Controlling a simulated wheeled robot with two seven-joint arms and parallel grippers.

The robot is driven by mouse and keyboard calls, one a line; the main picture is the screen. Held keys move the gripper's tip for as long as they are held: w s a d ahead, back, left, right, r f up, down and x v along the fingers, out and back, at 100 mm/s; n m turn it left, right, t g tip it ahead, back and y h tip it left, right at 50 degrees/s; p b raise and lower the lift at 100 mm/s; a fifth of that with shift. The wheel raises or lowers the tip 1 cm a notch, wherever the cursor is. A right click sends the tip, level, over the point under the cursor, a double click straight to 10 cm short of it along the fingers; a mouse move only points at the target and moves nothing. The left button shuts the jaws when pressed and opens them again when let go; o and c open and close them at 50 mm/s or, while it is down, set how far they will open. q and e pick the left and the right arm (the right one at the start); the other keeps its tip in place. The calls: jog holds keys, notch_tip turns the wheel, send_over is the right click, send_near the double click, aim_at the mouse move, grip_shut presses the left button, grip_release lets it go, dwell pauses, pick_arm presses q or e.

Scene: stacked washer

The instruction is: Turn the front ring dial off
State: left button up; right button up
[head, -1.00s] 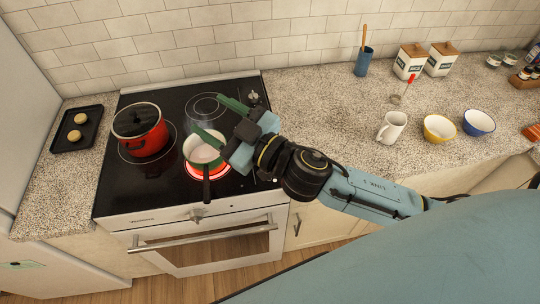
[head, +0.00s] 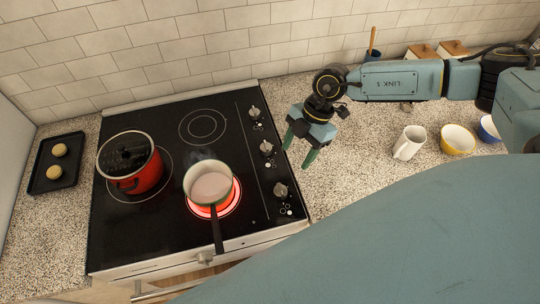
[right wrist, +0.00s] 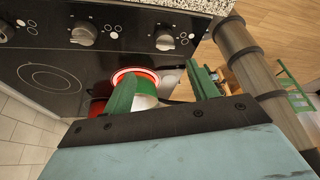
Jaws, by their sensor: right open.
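The front ring dial (head: 280,190) is the nearest of three knobs along the cooktop's right side. It also shows in the right wrist view (right wrist: 165,40), above the space between my fingers. The front right ring (head: 237,196) glows red under a white saucepan (head: 207,182) with a dark handle. My right gripper (head: 298,150) is open and empty, fingers pointing down, right of the middle dial (head: 266,147) and farther back than the front dial. It appears apart from all dials. My left gripper is not in view.
A red pot (head: 144,177) with a dark lid stands at the cooktop's left. The rear dial (head: 254,112) is near the wall. A white mug (head: 408,143) and yellow bowl (head: 457,140) stand to the right. The counter between dials and mug is largely clear.

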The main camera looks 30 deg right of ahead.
aim_at(282, 188)
jog(key=x, duration=0.5)
jog(key=s+x, duration=0.1)
jog(key=x, duration=0.2)
jog(key=shift+s+a+f+p, duration=0.1)
jog(key=shift+f+p, duration=0.15)
jog(key=shift+p, duration=0.15)
jog(key=x, duration=0.3)
jog(key=shift+f, duration=0.25)
jog(key=shift+a+f, duration=0.15)
jog(key=shift+f, duration=0.3)
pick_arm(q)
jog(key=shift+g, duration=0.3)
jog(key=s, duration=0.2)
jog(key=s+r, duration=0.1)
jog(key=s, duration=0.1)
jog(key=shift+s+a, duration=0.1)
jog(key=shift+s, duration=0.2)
pick_arm(e)
jog(key=c, duration=1)
